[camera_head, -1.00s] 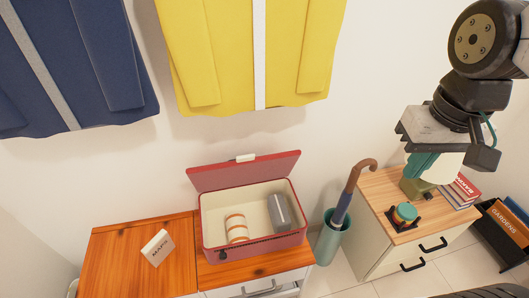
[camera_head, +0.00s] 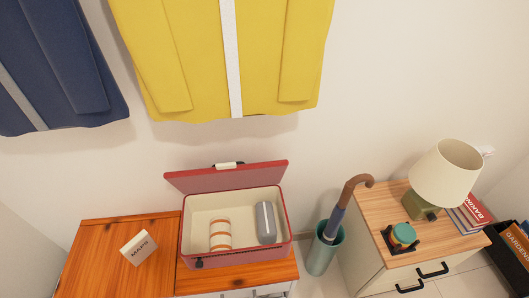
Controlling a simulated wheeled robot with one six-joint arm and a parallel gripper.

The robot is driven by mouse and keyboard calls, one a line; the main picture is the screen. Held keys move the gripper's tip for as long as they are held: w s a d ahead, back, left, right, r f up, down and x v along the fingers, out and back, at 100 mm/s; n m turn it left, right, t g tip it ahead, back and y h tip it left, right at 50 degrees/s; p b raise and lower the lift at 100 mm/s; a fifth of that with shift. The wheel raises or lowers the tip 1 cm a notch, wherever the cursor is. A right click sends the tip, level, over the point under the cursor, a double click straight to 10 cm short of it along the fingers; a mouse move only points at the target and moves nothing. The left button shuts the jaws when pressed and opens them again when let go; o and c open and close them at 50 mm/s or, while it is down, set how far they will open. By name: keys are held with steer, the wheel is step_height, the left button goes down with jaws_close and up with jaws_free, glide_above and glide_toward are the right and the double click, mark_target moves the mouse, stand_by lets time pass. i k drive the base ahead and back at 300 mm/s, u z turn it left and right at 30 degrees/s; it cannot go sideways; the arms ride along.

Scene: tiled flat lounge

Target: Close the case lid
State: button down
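The red case (camera_head: 236,254) stands on the orange wooden cabinet at the lower centre. Its lid (camera_head: 228,178) is open and leans back toward the wall, with a pale handle (camera_head: 228,165) on its top edge. Inside the cream interior are an orange-and-white striped roll (camera_head: 220,235) at left and a grey cylindrical object (camera_head: 265,223) at right. A dark latch shows on the case's front left. My gripper is not in view.
A small white box marked MAPS (camera_head: 139,248) sits left of the case. An umbrella stand (camera_head: 324,250) with an umbrella stands to the right. Farther right, a cabinet (camera_head: 371,217) holds a lamp (camera_head: 447,172) and books. Yellow and navy coats hang above.

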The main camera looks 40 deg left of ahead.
mark_target(235, 174)
steer(key=k, duration=0.65)
steer(key=u, duration=1)
steer(key=i, duration=0.55)
steer(key=u, duration=0.05)
